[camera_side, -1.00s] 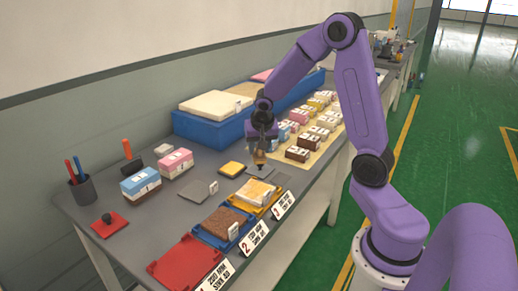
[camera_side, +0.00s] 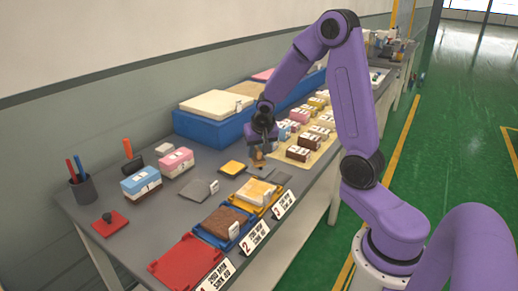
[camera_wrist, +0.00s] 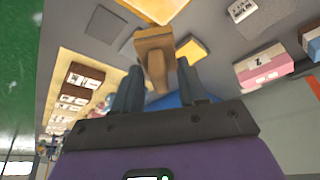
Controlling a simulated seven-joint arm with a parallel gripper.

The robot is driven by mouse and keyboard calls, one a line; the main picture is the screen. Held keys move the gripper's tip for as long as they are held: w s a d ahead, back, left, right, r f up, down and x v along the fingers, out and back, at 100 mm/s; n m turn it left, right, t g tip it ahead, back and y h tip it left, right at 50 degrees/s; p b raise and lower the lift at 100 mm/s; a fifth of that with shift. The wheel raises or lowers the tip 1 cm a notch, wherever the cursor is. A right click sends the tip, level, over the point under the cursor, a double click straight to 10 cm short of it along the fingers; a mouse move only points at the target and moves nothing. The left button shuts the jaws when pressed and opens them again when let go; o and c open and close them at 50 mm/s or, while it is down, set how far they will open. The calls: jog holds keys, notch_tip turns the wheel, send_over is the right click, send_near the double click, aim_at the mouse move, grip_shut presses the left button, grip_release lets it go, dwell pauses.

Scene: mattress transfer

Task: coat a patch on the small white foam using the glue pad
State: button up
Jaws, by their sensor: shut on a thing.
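My gripper (camera_side: 260,150) is shut on a tan, wood-coloured block with a handle, which looks like the glue pad (camera_side: 258,160). In the wrist view the glue pad (camera_wrist: 154,50) sits between the two dark fingers of my gripper (camera_wrist: 157,85). It is held above the table, beyond the yellow tray. A small pale foam slab (camera_side: 256,190), seemingly the small white foam, lies in the yellow tray (camera_side: 237,202), with a white tag at its right side. In the wrist view this foam (camera_wrist: 160,8) shows only partly at the top edge. The pad's underside is hidden.
A blue tray with a brown slab (camera_side: 222,222) and a red tray (camera_side: 185,262) stand nearer the front. A yellow square (camera_side: 232,168) and a grey plate (camera_side: 199,190) lie left of my gripper. Several small cakelike blocks (camera_side: 298,153) stand to the right, with a big blue box (camera_side: 195,130) behind.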

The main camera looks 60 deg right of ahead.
jog(key=shift+s+a+n+y, duration=1.3)
jog(key=shift+s+a+n, duration=0.55)
jog(key=shift+a+n, duration=2.1)
jog(key=shift+t, duration=0.4)
jog(key=shift+a+f, duration=0.2)
jog(key=shift+f, duration=3.5)
jog(key=shift+d+f, duration=0.45)
jog(key=shift+d, duration=0.3)
jog(key=shift+c, duration=0.4)
jog(key=shift+w+d, duration=0.2)
jog(key=shift+d, duration=2.65)
jog(key=shift+w+a, duration=0.15)
jog(key=shift+w, duration=0.85)
jog(key=shift+s+a, duration=0.15)
jog(key=shift+a, duration=1.6)
jog(key=shift+s+a, duration=0.1)
jog(key=shift+a, duration=1.65)
jog(key=shift+w, duration=0.75)
jog(key=shift+w+d, duration=0.15)
jog(key=shift+w, duration=0.1)
jog(key=shift+w+d, duration=0.1)
jog(key=shift+d, duration=3.4)
jog(key=shift+a+r, duration=0.1)
jog(key=shift+r, duration=3.95)
